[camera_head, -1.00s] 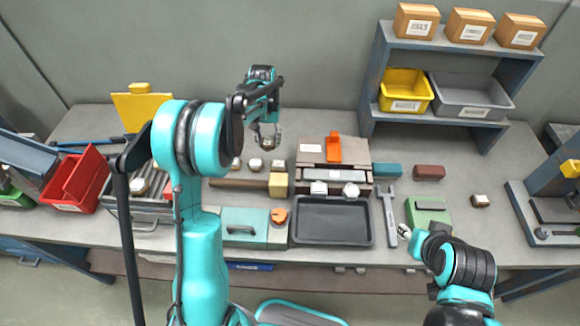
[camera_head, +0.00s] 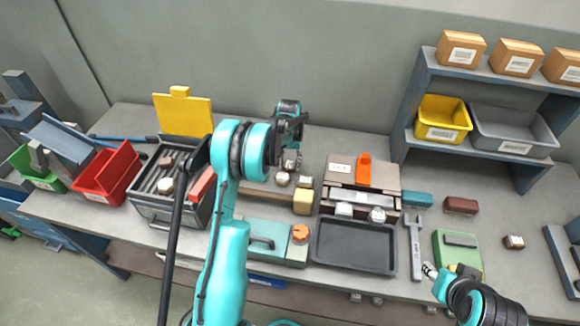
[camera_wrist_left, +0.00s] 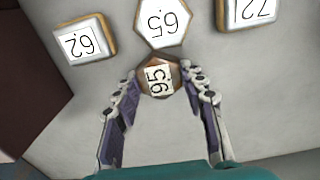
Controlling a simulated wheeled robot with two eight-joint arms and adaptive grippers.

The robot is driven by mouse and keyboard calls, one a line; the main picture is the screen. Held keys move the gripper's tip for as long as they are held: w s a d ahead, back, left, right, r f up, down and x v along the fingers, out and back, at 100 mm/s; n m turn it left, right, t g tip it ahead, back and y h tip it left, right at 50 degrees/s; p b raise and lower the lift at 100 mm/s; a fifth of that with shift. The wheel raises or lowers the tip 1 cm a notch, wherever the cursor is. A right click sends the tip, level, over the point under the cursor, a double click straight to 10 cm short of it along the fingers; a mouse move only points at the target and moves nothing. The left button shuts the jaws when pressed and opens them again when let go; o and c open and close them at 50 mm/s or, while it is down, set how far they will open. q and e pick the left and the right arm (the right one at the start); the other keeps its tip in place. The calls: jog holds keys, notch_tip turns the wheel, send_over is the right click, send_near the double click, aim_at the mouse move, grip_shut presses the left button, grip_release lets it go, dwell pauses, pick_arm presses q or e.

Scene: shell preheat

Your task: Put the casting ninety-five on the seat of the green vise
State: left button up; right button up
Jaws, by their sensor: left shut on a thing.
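My left gripper (camera_head: 292,163) hangs low over the back of the bench. In the left wrist view its fingers (camera_wrist_left: 157,88) are closed around a small brown six-sided casting (camera_wrist_left: 158,80) whose white label appears upside down and looks like 95. In the head view the arm and fingers mostly hide this casting. A green block with a grey bar on top (camera_head: 450,259) stands at the bench's right front; it may be the green vise, but I cannot be sure. My right gripper (camera_head: 430,270) is beside its left edge, too small to tell open or shut.
Castings labelled 62 (camera_wrist_left: 85,40), 65 (camera_wrist_left: 163,20) and 72 (camera_wrist_left: 248,10) lie close to the held one. A black tray (camera_head: 355,247), a wrench (camera_head: 416,250) and a plate unit with an orange handle (camera_head: 364,172) lie between the left gripper and the green block.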

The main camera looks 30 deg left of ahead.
pick_arm(q)
jog(key=shift+f, duration=0.3)
jog(key=shift+f, duration=0.1)
jog(key=shift+f, duration=0.15)
jog(key=o, duration=1.2)
jog(key=shift+r, duration=0.2)
